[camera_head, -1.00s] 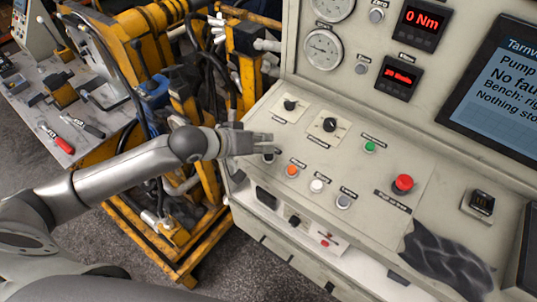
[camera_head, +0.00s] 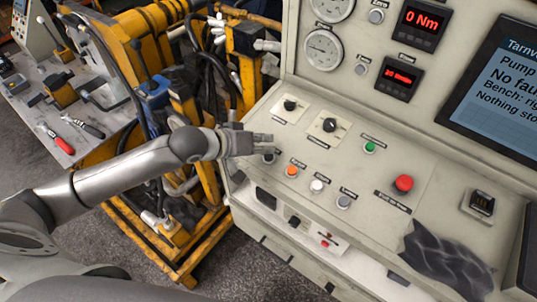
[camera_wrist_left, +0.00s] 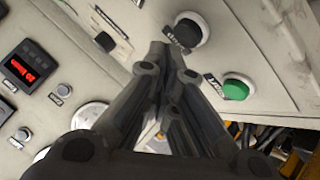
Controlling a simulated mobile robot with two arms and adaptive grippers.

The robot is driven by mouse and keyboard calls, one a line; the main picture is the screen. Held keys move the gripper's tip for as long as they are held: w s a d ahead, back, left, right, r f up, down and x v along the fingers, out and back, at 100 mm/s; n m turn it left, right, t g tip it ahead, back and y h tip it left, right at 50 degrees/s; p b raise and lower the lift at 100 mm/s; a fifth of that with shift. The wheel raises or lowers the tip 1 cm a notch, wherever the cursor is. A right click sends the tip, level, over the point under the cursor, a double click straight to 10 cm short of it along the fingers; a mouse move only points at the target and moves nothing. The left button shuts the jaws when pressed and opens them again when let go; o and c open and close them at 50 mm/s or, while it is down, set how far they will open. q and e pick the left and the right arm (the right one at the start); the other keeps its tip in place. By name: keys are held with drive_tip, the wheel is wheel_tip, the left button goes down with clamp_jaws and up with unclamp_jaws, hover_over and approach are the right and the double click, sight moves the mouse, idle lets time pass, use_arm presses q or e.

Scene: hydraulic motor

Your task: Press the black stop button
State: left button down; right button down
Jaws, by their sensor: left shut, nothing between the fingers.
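The black stop button (camera_wrist_left: 188,30) sits in a pale ring on the cream control panel in the left wrist view, with a small label beside it. In the head view the black button (camera_head: 268,157) shows just below my left gripper's fingertips, partly covered. My left gripper (camera_head: 268,144) is shut and empty, reaching in from the left over the panel's left end. In the left wrist view its fingertips (camera_wrist_left: 160,50) appear beside the black button's label; I cannot tell whether they touch the panel. My right gripper is not in view.
A green button (camera_wrist_left: 236,88) lies close to the black one. Orange (camera_head: 291,170), white (camera_head: 317,185) and grey (camera_head: 343,201) buttons continue the row. Two knobs stand behind, and a red mushroom button (camera_head: 403,184) is further right. A dark cloth (camera_head: 445,262) lies at the front edge.

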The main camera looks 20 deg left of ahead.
sight(263, 160)
use_arm(q)
drive_tip(key=shift+f, duration=0.1)
drive_tip(key=shift+f, duration=0.25)
drive_tip(key=shift+f, duration=0.45)
idle(0.7)
drive_tip(key=shift+r, duration=0.1)
drive_tip(key=shift+r+p, duration=0.75)
drive_tip(key=shift+p, duration=0.45)
drive_tip(key=r+p, duration=0.1)
drive_tip(key=p, duration=0.1)
drive_tip(key=r+p, duration=0.1)
drive_tip(key=r, duration=0.1)
drive_tip(key=r+p, duration=0.2)
drive_tip(key=shift+s+a+p, duration=0.15)
drive_tip(key=shift+s+p, duration=0.15)
drive_tip(key=shift+s, duration=0.1)
